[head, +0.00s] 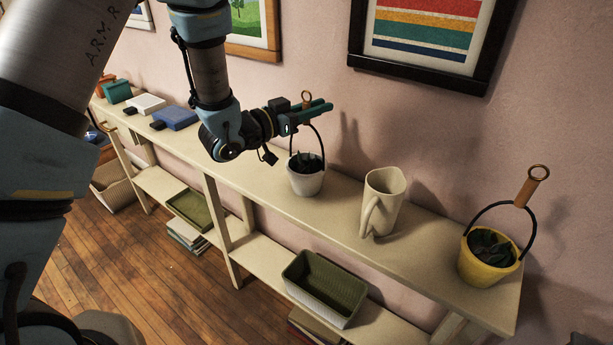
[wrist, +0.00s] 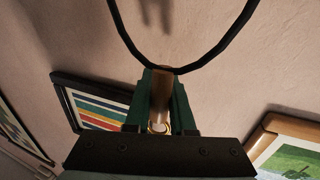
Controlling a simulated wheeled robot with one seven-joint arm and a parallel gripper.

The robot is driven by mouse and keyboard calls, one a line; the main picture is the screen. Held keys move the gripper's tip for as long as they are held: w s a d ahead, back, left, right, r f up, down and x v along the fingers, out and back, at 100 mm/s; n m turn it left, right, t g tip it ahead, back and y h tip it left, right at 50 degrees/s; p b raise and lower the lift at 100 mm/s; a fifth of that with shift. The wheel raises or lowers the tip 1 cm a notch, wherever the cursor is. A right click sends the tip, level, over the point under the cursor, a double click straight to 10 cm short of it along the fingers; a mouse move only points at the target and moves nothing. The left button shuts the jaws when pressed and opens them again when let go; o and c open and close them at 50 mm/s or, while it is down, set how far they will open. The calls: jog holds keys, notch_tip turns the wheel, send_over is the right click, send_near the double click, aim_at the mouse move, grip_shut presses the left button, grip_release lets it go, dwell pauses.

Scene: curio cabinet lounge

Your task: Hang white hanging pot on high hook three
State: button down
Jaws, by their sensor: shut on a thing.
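The white hanging pot (head: 306,180) holds a dark plant and has a black wire handle with a wooden grip and a brass ring on top. It is upright at the shelf top; I cannot tell whether its base touches the shelf. My gripper (head: 318,108) is shut on the wooden grip of its handle. In the wrist view the wooden grip (wrist: 162,95) sits between the green fingers of my gripper (wrist: 162,100), with the black handle (wrist: 130,45) spreading out beyond. The pot body is out of the wrist view. No hook shows in either view.
A cream pitcher (head: 383,203) stands right of the pot, and a yellow hanging pot (head: 489,257) is at the shelf's right end. Boxes, including a blue one (head: 177,117), lie on the left. A green basket (head: 325,288) is on the lower shelf. Framed pictures (head: 432,38) hang behind.

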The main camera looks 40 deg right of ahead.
jog(key=shift+r, duration=0.2)
dwell(0.7)
notch_tip(320, 180, up, 10)
jog(key=b, duration=0.2)
dwell(0.5)
jog(key=shift+f, duration=0.1)
jog(key=c, duration=1.3)
grip_release()
jog(key=shift+c, duration=0.2)
grip_shut()
